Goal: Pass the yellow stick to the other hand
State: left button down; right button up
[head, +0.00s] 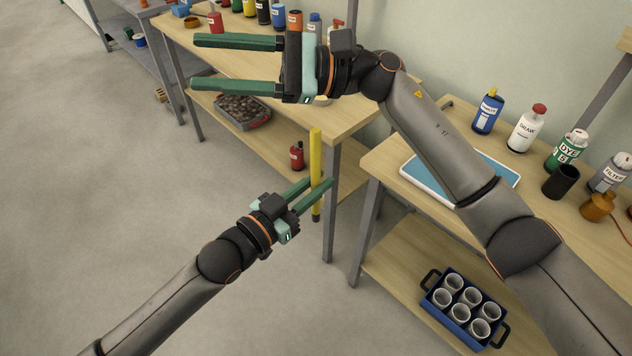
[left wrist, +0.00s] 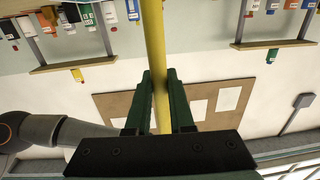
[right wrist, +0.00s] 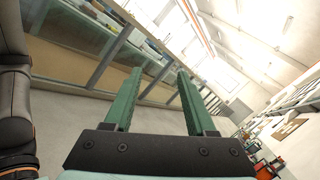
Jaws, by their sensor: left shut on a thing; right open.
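The yellow stick (head: 316,150) stands roughly upright in the middle of the head view, with a dark lower end. My left gripper (head: 319,183), coming in from the lower left, is shut on it below its middle; the upper part sticks up free. The left wrist view shows the stick (left wrist: 155,40) between the two green fingers. My right gripper (head: 194,63), its arm coming from the right, is open and empty. It is above and to the left of the stick in the head view, apart from it. The right wrist view shows nothing between its fingers (right wrist: 158,72).
A wooden bench (head: 250,62) with several bottles stands behind, with a grey bin (head: 241,122) and a red bottle (head: 297,156) on its lower shelf. At right, another bench holds bottles and a blue tray (head: 410,180); a blue crate (head: 436,311) of cups sits below. Floor at left is clear.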

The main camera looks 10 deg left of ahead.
jog(key=w+d+f+m+t+h, duration=0.1)
jog(key=w+d+f+m+t, duration=0.55)
jog(key=m+t, duration=0.6)
jog(key=w+d+f+m+t+h, duration=0.1)
jog(key=w+d+f+m+t, duration=0.55)
jog(key=m, duration=1.05)
jog(key=s+d+f+m+t+h, duration=0.25)
jog(key=d+f+m+h, duration=0.25)
jog(key=f+m, duration=0.3)
jog(key=s+d+f+m+t+h, duration=0.1)
jog(key=s+d+f+m+h, duration=0.25)
jog(key=f+m, duration=0.4)
jog(key=s+d+f+m+g+h, duration=0.3)
jog(key=s+d+f+m, duration=0.3)
jog(key=s+f, duration=0.5)
jog(key=s+d+f+m+g+h, duration=0.3)
jog(key=s+d+f+m+g, duration=0.2)
jog(key=s+f+m, duration=0.6)
jog(key=shift+s+d+h, duration=0.35)
jog(key=shift+s+d, duration=0.05)
jog(key=shift+s, duration=0.15)
